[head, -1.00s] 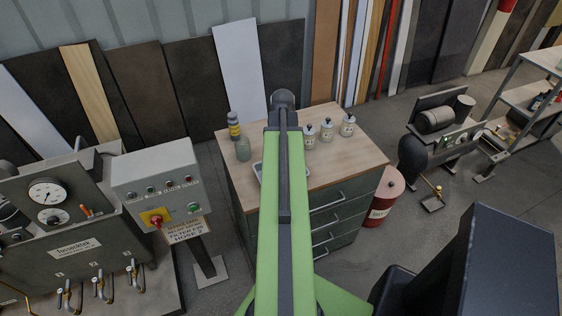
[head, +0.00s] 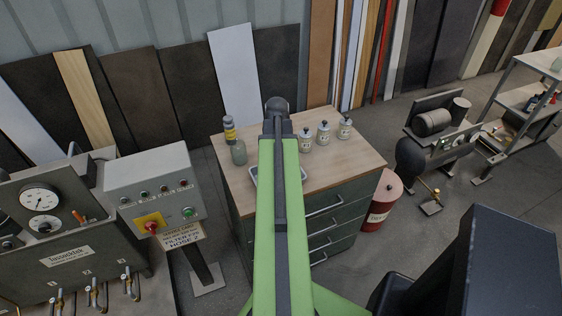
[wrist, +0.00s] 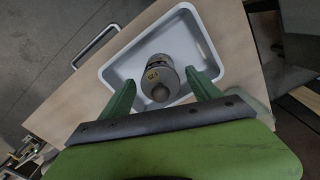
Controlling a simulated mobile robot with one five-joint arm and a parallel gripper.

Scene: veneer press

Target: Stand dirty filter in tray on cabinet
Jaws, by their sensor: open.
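The dirty filter (wrist: 158,74) is a grey canister with a yellowish label and a dark round knob. It appears to stand upright inside the white tray (wrist: 126,62) in the wrist view. The tray lies on the wooden top of the cabinet (head: 352,163); in the head view only its edges (head: 254,177) show beside my arm. My gripper (wrist: 161,78) is open, with one green finger on each side of the filter. A gap shows between the filter and each finger. In the head view my arm hides the filter and the gripper.
A grey-green bottle (head: 238,152) and a yellow-banded container (head: 229,129) stand to the left. A control box (head: 155,190) is left of the cabinet and a red drum (head: 382,205) right of it.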

